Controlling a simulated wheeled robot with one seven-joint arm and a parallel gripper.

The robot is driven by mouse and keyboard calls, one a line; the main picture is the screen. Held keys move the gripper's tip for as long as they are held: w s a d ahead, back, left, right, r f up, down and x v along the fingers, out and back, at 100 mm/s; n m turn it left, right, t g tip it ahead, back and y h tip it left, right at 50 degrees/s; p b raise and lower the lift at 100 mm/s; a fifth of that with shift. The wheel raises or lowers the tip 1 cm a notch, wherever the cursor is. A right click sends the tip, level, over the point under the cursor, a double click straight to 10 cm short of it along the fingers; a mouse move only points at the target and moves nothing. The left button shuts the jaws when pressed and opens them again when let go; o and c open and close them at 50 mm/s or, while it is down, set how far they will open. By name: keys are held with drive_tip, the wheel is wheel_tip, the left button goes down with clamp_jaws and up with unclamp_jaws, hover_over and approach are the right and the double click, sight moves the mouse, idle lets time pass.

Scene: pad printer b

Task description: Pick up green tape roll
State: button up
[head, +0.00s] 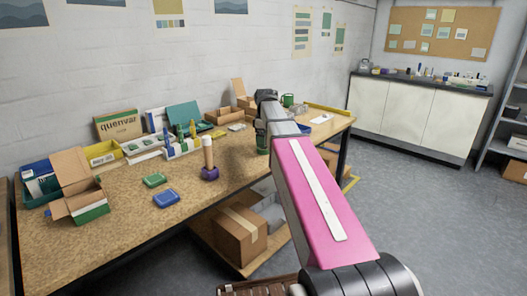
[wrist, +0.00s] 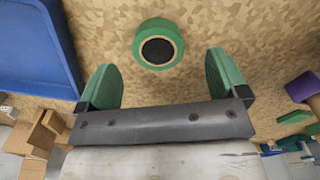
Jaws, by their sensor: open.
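The green tape roll (wrist: 158,44) lies flat on the speckled tan tabletop in the wrist view, a green ring around a dark centre. My gripper (wrist: 161,62) is open, its two green fingers spread to the left and right. The roll shows beyond and between the fingertips, apart from both, and nothing is between the fingers. In the head view my arm reaches over the workbench (head: 120,235). I cannot make out the roll there; my arm covers part of the table.
A blue object (wrist: 32,50) stands left of the roll in the wrist view. A purple-based wooden piece (head: 209,172) and two small boxes, green (head: 154,180) and blue (head: 166,199), sit on the bench. Cartons and bins line the back.

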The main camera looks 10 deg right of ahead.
wheel_tip(320, 180, down, 4)
drive_tip(key=shift+w+f, duration=0.15)
drive_tip(key=shift+f, duration=0.05)
drive_tip(key=c, duration=1)
drive_tip(key=shift+r, duration=0.15)
drive_tip(key=shift+r, duration=0.6)
wheel_tip(320, 180, up, 2)
drive_tip(key=shift+r, duration=0.2)
drive_tip(key=s+a+r, duration=0.2)
drive_tip(key=a, duration=0.1)
drive_tip(key=s+a+r, duration=0.2)
drive_tip(key=a, duration=0.1)
drive_tip(key=s+a+r, duration=0.2)
drive_tip(key=a+r, duration=0.1)
drive_tip(key=shift+s+a, duration=0.2)
drive_tip(key=shift+a, duration=0.15)
